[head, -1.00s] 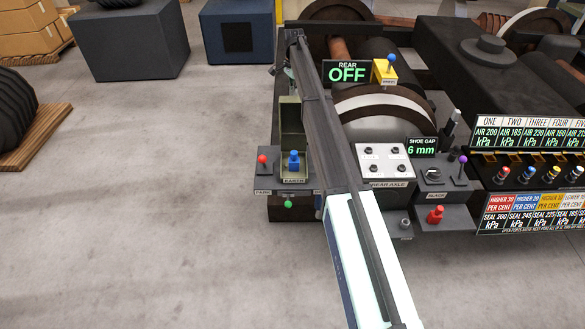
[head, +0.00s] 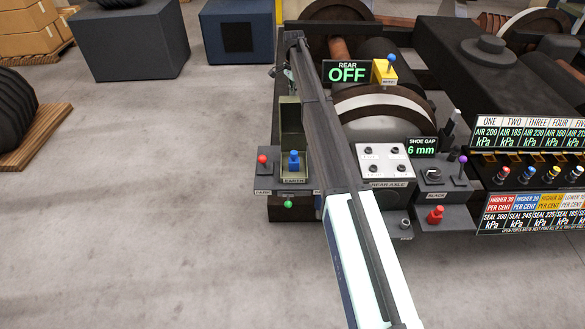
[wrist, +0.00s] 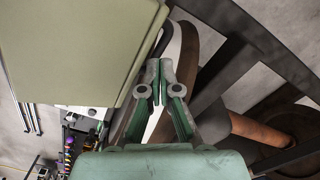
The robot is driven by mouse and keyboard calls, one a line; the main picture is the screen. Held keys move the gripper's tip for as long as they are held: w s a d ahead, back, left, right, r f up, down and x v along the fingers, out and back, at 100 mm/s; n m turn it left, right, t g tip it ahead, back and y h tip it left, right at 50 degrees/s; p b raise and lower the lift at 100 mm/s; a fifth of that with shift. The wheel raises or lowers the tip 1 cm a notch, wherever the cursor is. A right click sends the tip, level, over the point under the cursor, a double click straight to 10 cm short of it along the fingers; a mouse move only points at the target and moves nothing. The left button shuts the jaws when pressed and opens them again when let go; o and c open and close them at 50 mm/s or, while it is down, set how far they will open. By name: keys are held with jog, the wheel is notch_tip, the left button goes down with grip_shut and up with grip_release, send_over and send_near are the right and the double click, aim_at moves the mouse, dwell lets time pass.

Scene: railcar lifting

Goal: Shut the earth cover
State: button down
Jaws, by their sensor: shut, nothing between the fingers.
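The earth cover (head: 291,120) is an olive panel standing raised behind the box labelled EARTH. That box is open and a blue lever (head: 294,160) stands in it. In the wrist view a large olive panel, which looks like the cover (wrist: 75,50), fills the upper left close by. My gripper (wrist: 160,78) is shut and empty just to the right of the panel's edge; I cannot tell whether they touch. In the head view my gripper is small and dark at the arm's far end, behind the raised cover, and my arm hides part of the area right of the box.
A red-knobbed lever (head: 262,160) stands left of the box and a green knob (head: 288,204) is below it. The REAR OFF sign (head: 347,73) and yellow block (head: 384,72) are right of my arm. Wheel and frame parts crowd the right.

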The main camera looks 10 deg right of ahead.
jog(key=s+a, duration=0.1)
jog(key=s, duration=1.2)
jog(key=shift+s+a+p, duration=0.15)
jog(key=shift+a+p, duration=0.2)
jog(key=shift+a, duration=0.05)
dwell(2.7)
jog(key=shift+r, duration=0.1)
dwell(0.4)
notch_tip(320, 180, up, 10)
jog(key=p, duration=0.4)
dwell(0.5)
dwell(1.2)
